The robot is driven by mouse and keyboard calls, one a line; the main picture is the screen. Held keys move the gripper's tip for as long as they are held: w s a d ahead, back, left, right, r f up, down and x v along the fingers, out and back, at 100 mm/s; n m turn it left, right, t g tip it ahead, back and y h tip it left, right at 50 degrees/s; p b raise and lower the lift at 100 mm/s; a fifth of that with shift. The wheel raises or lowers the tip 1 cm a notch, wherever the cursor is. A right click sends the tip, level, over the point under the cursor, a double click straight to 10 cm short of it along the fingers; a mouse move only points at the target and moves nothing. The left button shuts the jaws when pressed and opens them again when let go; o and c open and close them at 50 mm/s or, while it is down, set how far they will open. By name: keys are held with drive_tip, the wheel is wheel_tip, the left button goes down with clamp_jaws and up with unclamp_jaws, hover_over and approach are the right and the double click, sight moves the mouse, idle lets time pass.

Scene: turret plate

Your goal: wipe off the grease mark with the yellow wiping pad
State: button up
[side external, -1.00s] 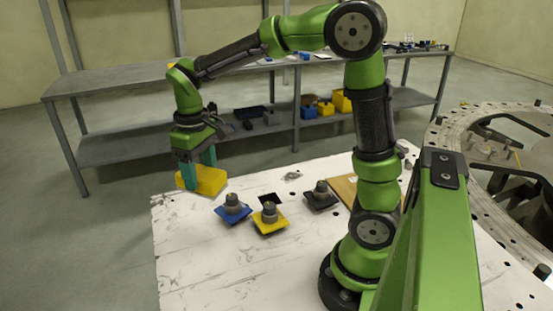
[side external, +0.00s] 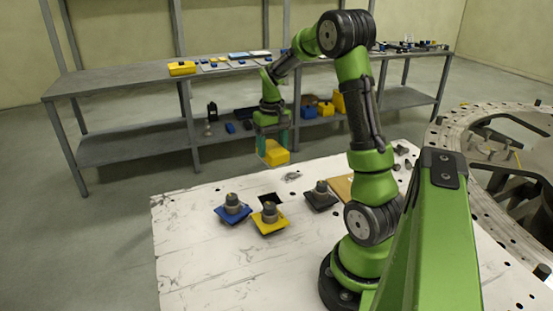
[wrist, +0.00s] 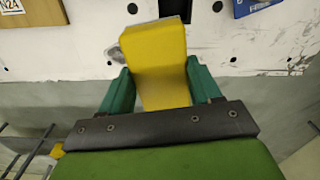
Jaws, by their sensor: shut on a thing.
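The yellow wiping pad (side external: 277,157) is held between the teal fingers of my gripper (side external: 274,147). In the side view it is raised near the far edge of the white table. The wrist view shows the pad (wrist: 158,60) clamped between both fingers, its far end over the table top. A grey smudge (side external: 291,177), which looks like the grease mark, lies on the table just below and right of the pad in the side view, apart from it.
Blue (side external: 233,209), yellow (side external: 269,218) and dark (side external: 321,196) square plates with grey knobs stand on the white table (side external: 210,260). A black square (side external: 270,198) lies near them. A metal shelf (side external: 120,85) stands behind. A round turret ring (side external: 450,135) is at right.

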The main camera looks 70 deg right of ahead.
drive_tip(key=s+d+f+m, duration=0.25)
drive_tip(key=s+d, duration=0.35)
drive_tip(key=d, duration=0.5)
drive_tip(key=shift+n, duration=0.35)
drive_tip(key=shift+s+f, duration=0.2)
drive_tip(key=shift+f, duration=3.3)
drive_tip(key=shift+w+a+f, duration=0.2)
drive_tip(key=shift+f, duration=0.15)
drive_tip(key=shift+w+a+f, duration=0.15)
drive_tip(key=shift+f, duration=0.2)
drive_tip(key=shift+c, duration=1)
drive_tip(key=shift+w+a, duration=2.5)
drive_tip(key=shift+a, duration=0.05)
drive_tip(key=shift+s+d, duration=2.8)
drive_tip(key=shift+d+r, duration=0.1)
drive_tip(key=shift+r, duration=0.1)
wheel_tip(320, 180, up, 8)
drive_tip(key=shift+f, duration=0.1)
